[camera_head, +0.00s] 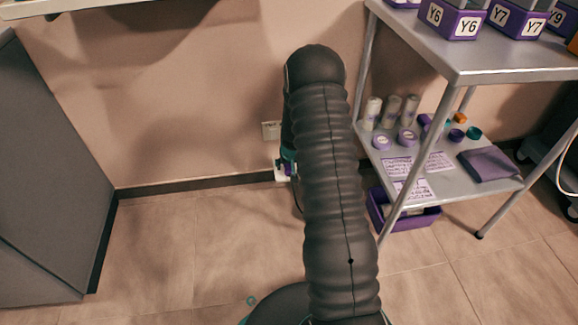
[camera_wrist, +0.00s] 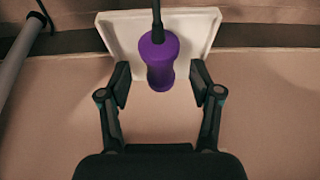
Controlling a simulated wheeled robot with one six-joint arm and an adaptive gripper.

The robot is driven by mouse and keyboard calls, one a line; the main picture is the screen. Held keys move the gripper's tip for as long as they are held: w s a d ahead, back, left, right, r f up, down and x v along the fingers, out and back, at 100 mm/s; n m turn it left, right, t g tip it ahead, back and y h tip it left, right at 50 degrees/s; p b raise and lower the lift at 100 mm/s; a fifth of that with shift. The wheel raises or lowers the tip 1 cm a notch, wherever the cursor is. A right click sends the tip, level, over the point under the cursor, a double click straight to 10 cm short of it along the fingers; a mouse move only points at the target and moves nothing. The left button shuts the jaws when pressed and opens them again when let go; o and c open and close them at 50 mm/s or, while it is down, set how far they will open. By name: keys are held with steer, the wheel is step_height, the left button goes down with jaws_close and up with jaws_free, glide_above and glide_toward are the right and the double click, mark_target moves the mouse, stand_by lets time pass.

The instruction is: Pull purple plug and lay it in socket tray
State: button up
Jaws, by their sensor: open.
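In the wrist view, the purple plug (camera_wrist: 162,62) hangs between the fingertips of my gripper (camera_wrist: 160,78), with a black cable running from its end to the picture's top. The fingers are open, one on each side, with gaps to the plug. A white socket tray (camera_wrist: 112,28) with a raised rim lies behind the plug; whether they touch I cannot tell. In the head view, the white tray (camera_head: 282,175) shows low by the wall, left of my arm, with a little purple at it. My arm hides most of the gripper there.
A pale wall plate (camera_head: 271,130) shows above the tray. A metal trolley (camera_head: 470,45) stands to the right, with purple boxes on top, bottles and caps on its lower shelf. A purple bin (camera_head: 405,222) is underneath. A grey cabinet (camera_head: 50,170) stands left; floor between is clear.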

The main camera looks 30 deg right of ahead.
steer(key=v, duration=1)
steer(key=s+a+r+g+y, duration=0.1)
steer(key=s+a+g, duration=0.1)
steer(key=s, duration=0.3)
steer(key=s+a+r+g, duration=0.1)
steer(key=s+a+r, duration=0.1)
steer(key=s, duration=0.4)
steer(key=s+a+r+n+t+p, duration=0.1)
steer(key=s+a+r+p, duration=0.2)
steer(key=s+r, duration=0.4)
steer(key=s+a+r+n+t+p, duration=0.1)
steer(key=s+a+r, duration=0.5)
steer(key=r, duration=1.2)
steer(key=s+a+r+n+t+p, duration=0.1)
steer(key=s+a+r+t+p, duration=0.1)
steer(key=s+a+r+p, duration=0.3)
steer(key=p+v, duration=0.1)
steer(key=v, duration=0.8)
steer(key=shift+s+f, duration=0.2)
steer(key=shift+s, duration=0.15)
steer(key=shift+f, duration=0.1)
